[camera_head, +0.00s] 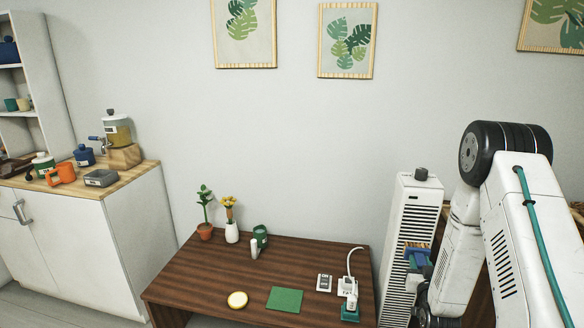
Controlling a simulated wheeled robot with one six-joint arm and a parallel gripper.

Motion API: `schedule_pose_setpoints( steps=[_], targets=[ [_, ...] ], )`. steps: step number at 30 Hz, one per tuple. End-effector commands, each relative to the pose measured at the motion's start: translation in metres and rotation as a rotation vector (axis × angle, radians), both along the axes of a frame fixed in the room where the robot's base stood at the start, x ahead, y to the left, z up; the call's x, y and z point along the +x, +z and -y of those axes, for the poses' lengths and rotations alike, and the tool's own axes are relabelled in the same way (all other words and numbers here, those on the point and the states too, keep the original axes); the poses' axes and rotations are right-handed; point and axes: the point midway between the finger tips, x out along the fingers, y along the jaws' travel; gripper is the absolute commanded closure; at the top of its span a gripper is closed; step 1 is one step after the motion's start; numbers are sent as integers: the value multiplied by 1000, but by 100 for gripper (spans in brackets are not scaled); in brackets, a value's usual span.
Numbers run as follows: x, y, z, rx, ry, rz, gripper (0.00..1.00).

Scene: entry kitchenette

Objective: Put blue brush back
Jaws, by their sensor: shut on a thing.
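The blue brush (417,259) is at the right, with tan-brown bristles facing up and a blue body below. My gripper (420,281) is shut on it from below; the dark fingers are partly hidden by my arm. The brush is held in front of a tall white slatted tower, to the right of the dark wooden table (205,277). The lower part of the brush is hard to make out.
The white tower (408,225) is close by. A cluttered counter (130,178) is left.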

Motion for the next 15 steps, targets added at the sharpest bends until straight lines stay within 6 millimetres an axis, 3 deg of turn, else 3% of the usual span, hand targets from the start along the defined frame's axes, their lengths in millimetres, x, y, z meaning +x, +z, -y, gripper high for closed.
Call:
schedule_pose_setpoints(
  steps=[9,12,15],
  targets=[
    [-1,29,-120,-1,166,-1,98],
    [-3,37,-155,-2,223,2,98],
    [-3,43,-177,-3,262,8,98]
  ],
)
